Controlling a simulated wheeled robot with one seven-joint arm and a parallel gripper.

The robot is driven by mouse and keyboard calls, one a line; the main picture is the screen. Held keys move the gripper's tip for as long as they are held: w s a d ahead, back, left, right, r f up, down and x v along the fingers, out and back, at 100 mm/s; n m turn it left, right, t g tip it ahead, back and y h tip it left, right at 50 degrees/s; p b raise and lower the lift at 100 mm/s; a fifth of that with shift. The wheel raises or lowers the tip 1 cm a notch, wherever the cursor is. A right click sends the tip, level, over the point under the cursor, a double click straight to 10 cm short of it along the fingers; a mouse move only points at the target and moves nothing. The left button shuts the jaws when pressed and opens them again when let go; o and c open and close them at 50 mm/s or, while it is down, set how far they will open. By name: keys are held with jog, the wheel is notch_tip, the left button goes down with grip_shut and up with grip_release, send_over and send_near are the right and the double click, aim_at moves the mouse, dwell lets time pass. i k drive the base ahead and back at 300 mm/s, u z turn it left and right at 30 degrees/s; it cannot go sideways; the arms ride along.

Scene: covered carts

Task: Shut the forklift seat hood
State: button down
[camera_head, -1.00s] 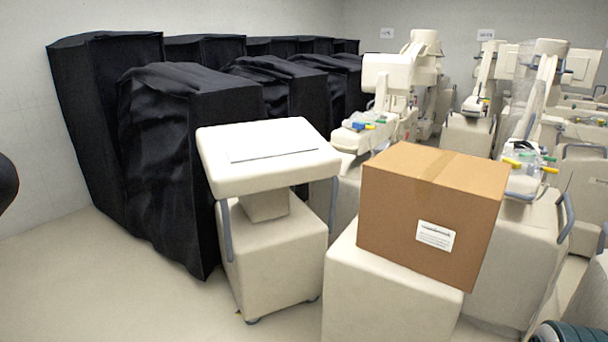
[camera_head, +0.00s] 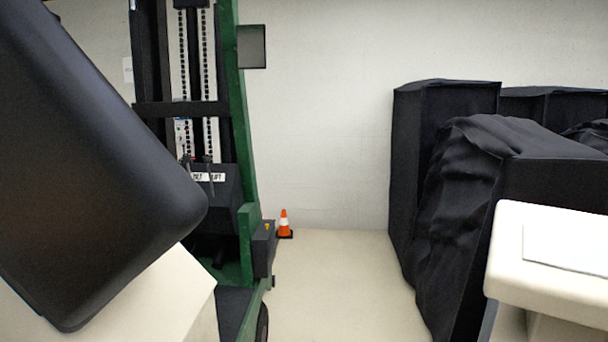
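A green and black forklift (camera_head: 243,130) stands at the left, with its mast, chains, levers and a small mirror in view. A large black padded slab (camera_head: 90,170), which looks like the seat on the forklift's seat hood, fills the near left and is steeply tilted. A cream panel (camera_head: 150,300) shows below and behind it, probably part of the hood. The slab's hinge and far edges are out of frame, so I cannot tell how far the hood is open. My gripper is not in view.
An orange and white cone (camera_head: 285,224) stands by the back wall, right of the forklift. Black covered carts (camera_head: 445,160) and a cream cart (camera_head: 550,245) stand at the right. The floor (camera_head: 335,290) between forklift and carts is clear.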

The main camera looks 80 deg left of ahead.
aim_at(96, 212)
jog(key=u, duration=2.45)
jog(key=i, duration=2.7)
jog(key=u, duration=3.6)
